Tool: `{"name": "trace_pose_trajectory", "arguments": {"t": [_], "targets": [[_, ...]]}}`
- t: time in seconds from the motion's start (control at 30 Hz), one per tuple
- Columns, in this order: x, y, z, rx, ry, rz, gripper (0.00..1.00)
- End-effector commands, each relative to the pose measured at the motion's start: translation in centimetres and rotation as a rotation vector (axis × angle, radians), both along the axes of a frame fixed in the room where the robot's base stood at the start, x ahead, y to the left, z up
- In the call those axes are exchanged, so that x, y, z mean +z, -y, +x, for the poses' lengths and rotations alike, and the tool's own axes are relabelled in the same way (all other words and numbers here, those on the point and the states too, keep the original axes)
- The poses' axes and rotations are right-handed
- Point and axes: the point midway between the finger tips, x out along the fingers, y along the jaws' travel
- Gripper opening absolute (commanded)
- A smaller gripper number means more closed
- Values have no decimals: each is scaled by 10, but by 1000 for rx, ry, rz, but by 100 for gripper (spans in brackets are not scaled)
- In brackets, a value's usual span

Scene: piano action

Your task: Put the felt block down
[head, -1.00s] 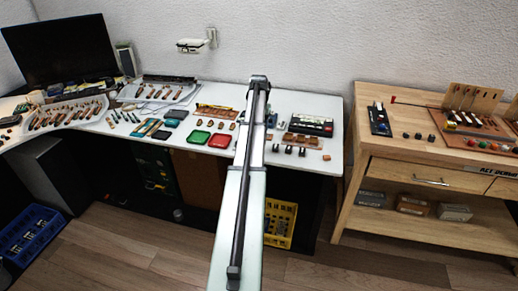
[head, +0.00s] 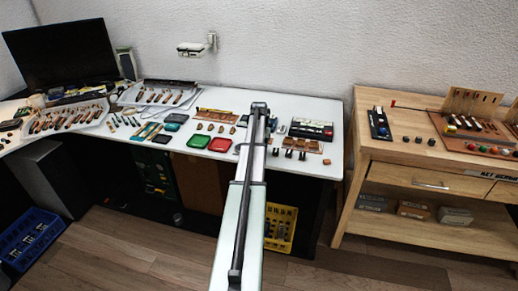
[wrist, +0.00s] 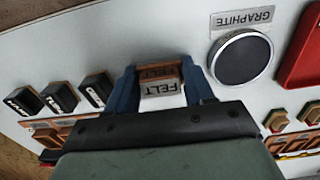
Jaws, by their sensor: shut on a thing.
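The felt block (wrist: 161,90) is in the wrist view, a small grey piece with the word FELT on it. It sits between the two blue fingers of my gripper (wrist: 160,80), which is shut on it. In the head view my arm hides the gripper and block.
A dark round pad (wrist: 243,58) labelled GRAPHITE lies right of my gripper, with a red tray (wrist: 303,55) beyond. Several dark lettered blocks (wrist: 60,97) stand to the left. White table shows between these. A wooden bench (head: 440,150) stands to the right in the head view.

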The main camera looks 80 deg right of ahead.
Motion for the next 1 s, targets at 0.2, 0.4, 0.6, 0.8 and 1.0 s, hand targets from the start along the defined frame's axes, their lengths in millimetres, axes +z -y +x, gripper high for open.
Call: {"name": "trace_pose_trajectory", "arguments": {"t": [0.2,0.4,0.6,0.8,1.0], "targets": [[-1,0,0,0,0,0,24],[-6,0,0,0,0,1,24],[-13,-1,0,0,-1,3,24],[-17,-1,0,0,-1,6,57],[-15,-1,0,0,-1,5,76]]}}
